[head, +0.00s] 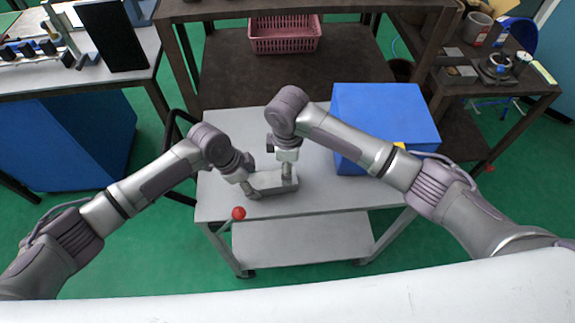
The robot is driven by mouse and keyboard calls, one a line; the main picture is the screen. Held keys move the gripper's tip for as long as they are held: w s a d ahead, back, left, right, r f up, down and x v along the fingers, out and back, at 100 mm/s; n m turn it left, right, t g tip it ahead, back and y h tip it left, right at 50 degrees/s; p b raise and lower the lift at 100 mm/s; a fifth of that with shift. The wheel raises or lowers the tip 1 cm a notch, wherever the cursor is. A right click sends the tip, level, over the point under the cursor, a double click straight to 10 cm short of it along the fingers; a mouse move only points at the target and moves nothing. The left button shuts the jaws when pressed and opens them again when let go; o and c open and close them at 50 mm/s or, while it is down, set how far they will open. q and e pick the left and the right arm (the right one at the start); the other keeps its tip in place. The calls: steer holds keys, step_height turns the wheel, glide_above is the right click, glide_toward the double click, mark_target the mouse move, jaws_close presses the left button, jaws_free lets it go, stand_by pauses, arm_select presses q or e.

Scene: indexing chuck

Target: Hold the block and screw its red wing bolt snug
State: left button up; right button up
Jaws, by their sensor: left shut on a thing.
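A grey block (268,181) lies on the top of the grey cart, left of its middle. My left gripper (251,190) comes in from the left and is shut on the left end of the block. My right gripper (287,170) points down above the right end of the block. Its fingers are small and partly merge with the block, so I cannot see whether they are open or shut. I cannot make out the red wing bolt; the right gripper covers that part of the block.
A large blue box (385,112) stands on the cart (330,196) right of the block. A red ball knob (239,213) shows at the cart's front edge, near my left gripper. The front right of the cart top is clear.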

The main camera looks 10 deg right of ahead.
step_height(320, 180, up, 12)
stand_by(0.6)
arm_select(q)
steer(key=o, duration=1.2)
steer(key=v, duration=1.2)
